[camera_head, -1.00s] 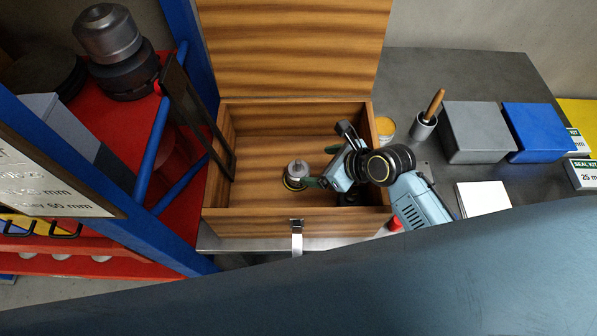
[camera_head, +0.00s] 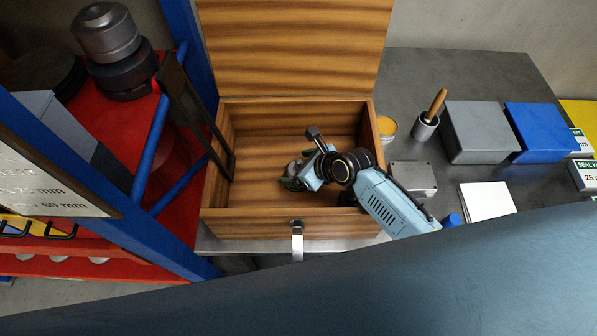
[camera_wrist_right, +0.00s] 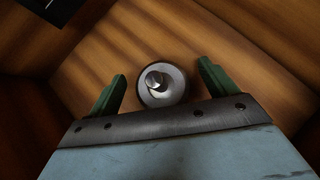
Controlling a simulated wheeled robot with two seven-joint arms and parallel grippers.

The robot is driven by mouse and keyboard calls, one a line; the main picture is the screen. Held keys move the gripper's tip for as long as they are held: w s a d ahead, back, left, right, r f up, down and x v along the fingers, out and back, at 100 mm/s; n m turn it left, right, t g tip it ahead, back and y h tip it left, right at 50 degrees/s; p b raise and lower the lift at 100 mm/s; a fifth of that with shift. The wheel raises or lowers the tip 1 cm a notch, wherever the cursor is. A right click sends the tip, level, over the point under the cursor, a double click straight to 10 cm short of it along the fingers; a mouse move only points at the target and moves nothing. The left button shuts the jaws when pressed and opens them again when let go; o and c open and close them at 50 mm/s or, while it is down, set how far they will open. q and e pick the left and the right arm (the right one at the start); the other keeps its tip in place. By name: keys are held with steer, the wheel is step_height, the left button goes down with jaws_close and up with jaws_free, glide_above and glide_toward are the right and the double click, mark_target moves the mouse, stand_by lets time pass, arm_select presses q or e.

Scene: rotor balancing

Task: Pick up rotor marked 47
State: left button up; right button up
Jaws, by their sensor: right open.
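A small round metal rotor (camera_wrist_right: 161,84) with a shaft stub stands on the floor of the open wooden box (camera_head: 250,222). No number is readable on it. My right gripper (camera_wrist_right: 160,85) is inside the box, and its two green fingers are apart, one on each side of the rotor. In the wrist view gaps show between the fingers and the rotor. In the head view the right gripper (camera_head: 290,184) hides most of the rotor (camera_head: 293,170). My left gripper is not in view.
The box walls stand close around my right gripper, and its lid (camera_head: 295,45) is raised at the back. A grey box (camera_head: 478,132), a blue box (camera_head: 540,132) and a cup with a wooden-handled tool (camera_head: 425,127) stand to the right. A red and blue rack (camera_head: 165,130) stands left.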

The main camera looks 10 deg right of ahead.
steer(key=c, duration=1.6)
steer(key=shift+w+r, duration=0.1)
steer(key=shift+r, duration=0.1)
steer(key=shift+c, duration=0.9)
